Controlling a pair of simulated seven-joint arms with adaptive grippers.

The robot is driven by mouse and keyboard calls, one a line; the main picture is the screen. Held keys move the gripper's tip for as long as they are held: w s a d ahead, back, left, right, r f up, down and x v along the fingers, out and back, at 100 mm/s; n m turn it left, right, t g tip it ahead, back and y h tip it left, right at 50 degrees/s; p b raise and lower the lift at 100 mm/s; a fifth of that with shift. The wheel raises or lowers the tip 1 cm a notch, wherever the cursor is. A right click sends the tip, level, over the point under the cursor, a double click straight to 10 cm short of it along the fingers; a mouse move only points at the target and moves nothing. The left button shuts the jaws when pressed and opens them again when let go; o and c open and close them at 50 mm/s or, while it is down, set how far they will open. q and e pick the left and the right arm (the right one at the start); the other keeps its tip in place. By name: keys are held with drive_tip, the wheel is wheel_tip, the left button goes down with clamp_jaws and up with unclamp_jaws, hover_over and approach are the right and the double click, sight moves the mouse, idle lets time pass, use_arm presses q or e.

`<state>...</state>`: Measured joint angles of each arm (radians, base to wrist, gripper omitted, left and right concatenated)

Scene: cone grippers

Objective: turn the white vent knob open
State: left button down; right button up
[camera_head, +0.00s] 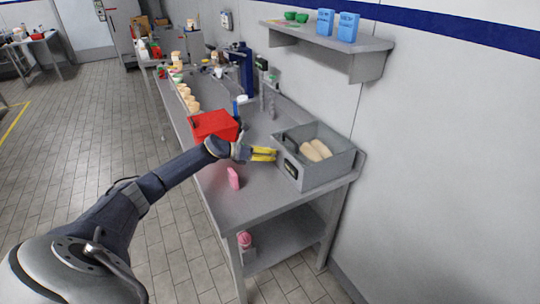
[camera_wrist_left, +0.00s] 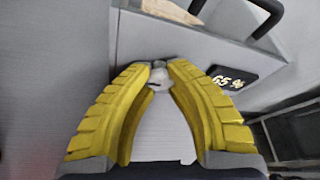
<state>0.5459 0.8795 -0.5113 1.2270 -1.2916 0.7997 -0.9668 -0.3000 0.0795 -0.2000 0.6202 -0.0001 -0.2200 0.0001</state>
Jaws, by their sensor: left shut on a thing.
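The white vent knob (camera_wrist_left: 159,78) is on the front face of a grey box (camera_head: 312,180), next to a dark display (camera_wrist_left: 232,81) reading 65 %. The box stands at the near right of the steel table. My left gripper (camera_head: 274,154) has yellow ribbed fingers and reaches the box face from the left. In the left wrist view its fingertips (camera_wrist_left: 160,66) are closed on the knob, one on each side. The knob is hidden by the fingers in the head view. My right gripper is not in view.
Beige loaf-like pieces (camera_head: 316,151) lie in the open box. A red container (camera_head: 213,125) stands behind my left arm, and a pink object (camera_head: 233,178) stands near the table's left edge. A wall shelf (camera_head: 330,40) holds blue packs and green bowls.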

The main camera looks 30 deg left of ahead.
use_arm(q)
drive_tip(key=shift+s+d+f, duration=0.1)
drive_tip(key=shift+s+f, duration=0.05)
drive_tip(key=shift+f, duration=0.2)
drive_tip(key=c, duration=1.6)
unclamp_jaws()
drive_tip(key=o, duration=0.5)
drive_tip(key=shift+r, duration=0.2)
drive_tip(key=v, duration=1.2)
